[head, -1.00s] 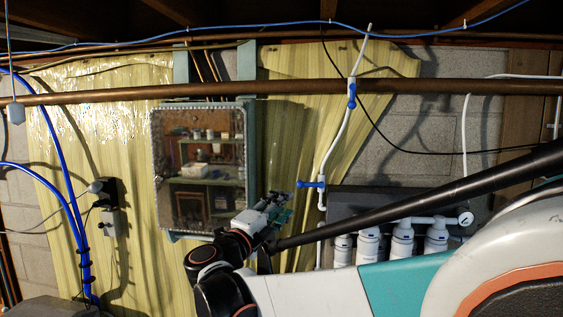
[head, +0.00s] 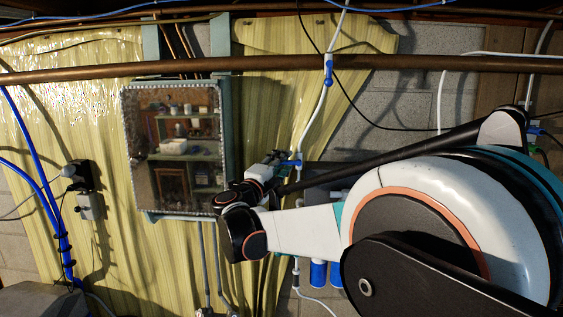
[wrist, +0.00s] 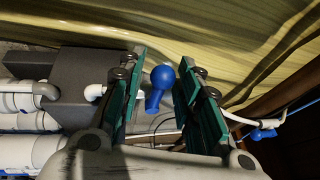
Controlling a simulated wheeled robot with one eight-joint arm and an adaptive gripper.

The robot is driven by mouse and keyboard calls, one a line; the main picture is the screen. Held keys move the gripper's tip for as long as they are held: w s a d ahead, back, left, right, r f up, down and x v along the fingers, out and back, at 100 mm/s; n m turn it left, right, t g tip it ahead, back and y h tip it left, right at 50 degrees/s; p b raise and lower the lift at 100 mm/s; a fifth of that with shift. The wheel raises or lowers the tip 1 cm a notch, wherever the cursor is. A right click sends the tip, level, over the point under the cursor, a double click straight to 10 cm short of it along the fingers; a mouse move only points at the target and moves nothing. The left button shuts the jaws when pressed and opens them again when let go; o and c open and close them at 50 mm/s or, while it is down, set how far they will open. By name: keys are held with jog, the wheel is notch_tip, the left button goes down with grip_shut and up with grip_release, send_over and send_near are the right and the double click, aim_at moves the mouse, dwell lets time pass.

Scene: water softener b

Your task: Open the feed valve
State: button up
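A blue valve handle (head: 291,163) sits on the white pipe just right of the cabinet in the head view. In the wrist view a blue handle with a round end (wrist: 163,77) shows between my two fingers, with a visible gap on each side. My gripper (wrist: 162,92) is open, its green-padded fingers on either side of the handle. In the head view my gripper (head: 275,168) is right beside the lower valve, partly overlapping it. A second blue valve (head: 328,70) is higher on the same white pipe. No label shows which is the feed valve.
A glass-front cabinet (head: 178,150) hangs left of my gripper. A copper pipe (head: 270,64) crosses above. White cylinders (wrist: 22,122) and a grey block (wrist: 85,88) lie left in the wrist view. My arm hides much of the lower right in the head view.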

jog(key=shift+w, duration=0.1)
jog(key=shift+c, duration=0.2)
grip_shut()
jog(key=shift+f, duration=0.1)
jog(key=shift+d+f+n+t+y+b, duration=0.6)
jog(key=shift+n+y+b, duration=0.85)
jog(key=shift+n, duration=1.3)
jog(key=shift+d+f+n+t+y+b, duration=0.25)
jog(key=shift+f+n+t+y+b, duration=0.7)
jog(key=shift+n+b, duration=1.35)
jog(key=shift+d+f+n+t+y+b, duration=0.55)
jog(key=shift+n+t+y+b, duration=0.6)
jog(key=shift+n, duration=2)
jog(key=shift+f+g, duration=0.1)
jog(key=shift+g, duration=0.2)
